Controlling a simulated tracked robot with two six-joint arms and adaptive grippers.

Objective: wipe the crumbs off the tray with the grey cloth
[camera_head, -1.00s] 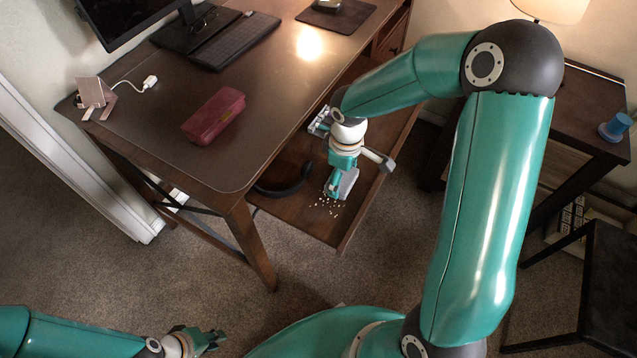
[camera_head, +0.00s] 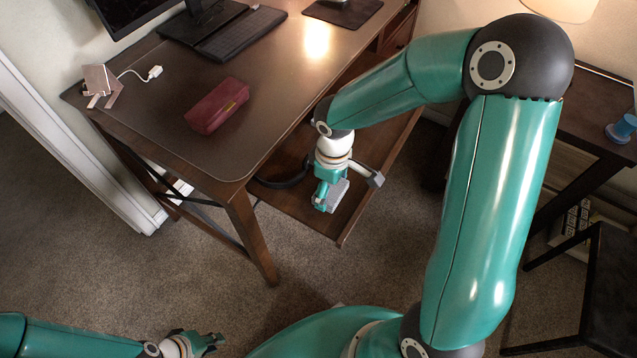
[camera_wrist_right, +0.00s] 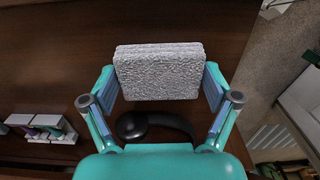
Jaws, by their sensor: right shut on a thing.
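The tray (camera_head: 304,214) is the brown pull-out shelf under the desk. My right gripper (camera_head: 328,201) is low over its front part, shut on the folded grey cloth (camera_head: 339,193). In the right wrist view the cloth (camera_wrist_right: 160,72) sits between the two fingers of my right gripper (camera_wrist_right: 162,88), over the brown tray surface (camera_wrist_right: 55,60). I cannot tell whether the cloth touches the tray. No crumbs show now in either view; the cloth and gripper cover part of the tray. My left gripper (camera_head: 207,343) is far from the tray at the bottom left, too small to read.
A black headset (camera_head: 284,181) lies on the tray beside my right gripper. A white holder with small items (camera_wrist_right: 40,128) is at the left in the wrist view. The desk (camera_head: 180,150) overhangs the tray, with a red case (camera_head: 217,106) on top. Carpet lies beyond the tray's front edge.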

